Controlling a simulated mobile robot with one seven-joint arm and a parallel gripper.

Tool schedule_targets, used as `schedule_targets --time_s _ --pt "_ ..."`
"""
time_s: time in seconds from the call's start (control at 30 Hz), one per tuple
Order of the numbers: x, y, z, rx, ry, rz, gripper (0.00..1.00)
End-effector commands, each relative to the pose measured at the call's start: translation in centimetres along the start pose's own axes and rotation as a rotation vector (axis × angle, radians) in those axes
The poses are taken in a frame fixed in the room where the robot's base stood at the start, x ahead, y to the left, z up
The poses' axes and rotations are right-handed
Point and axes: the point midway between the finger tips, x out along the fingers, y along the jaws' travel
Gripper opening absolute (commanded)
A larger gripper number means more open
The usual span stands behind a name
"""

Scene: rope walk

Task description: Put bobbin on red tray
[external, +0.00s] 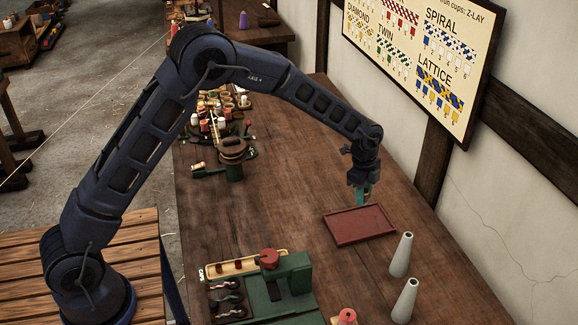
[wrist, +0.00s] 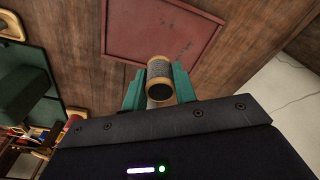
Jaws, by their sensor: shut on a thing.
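The red tray (external: 350,229) is a flat, rimmed tray on the wooden table, right of centre in the external view. In the wrist view the red tray (wrist: 150,38) lies beyond my fingers and looks empty. My gripper (external: 363,192) is above the tray's back edge in the external view. In the wrist view its teal fingers (wrist: 159,88) are shut on a bobbin (wrist: 160,72) with tan ends and grey winding. The bobbin is hard to make out in the external view. The exact gap between bobbin and tray cannot be told.
Two grey cones (external: 402,255) stand in front of the tray. A green machine (external: 288,278) with a red knob is to the left, and a red spool (external: 347,317) is at the front edge. The wall is close on the right. The table's middle is clear.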

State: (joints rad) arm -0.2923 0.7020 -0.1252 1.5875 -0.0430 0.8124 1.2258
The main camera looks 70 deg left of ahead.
Motion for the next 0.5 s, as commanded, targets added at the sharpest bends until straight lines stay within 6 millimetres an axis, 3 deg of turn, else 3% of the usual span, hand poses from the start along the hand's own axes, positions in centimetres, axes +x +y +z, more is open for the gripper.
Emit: schedule_targets --time_s 0.2,0.5 --pt "3.7 0.1 0.4 0.001 0.000 0.002 0.06" --pt "5.5 0.0 0.6 -0.001 0.000 0.001 0.06"
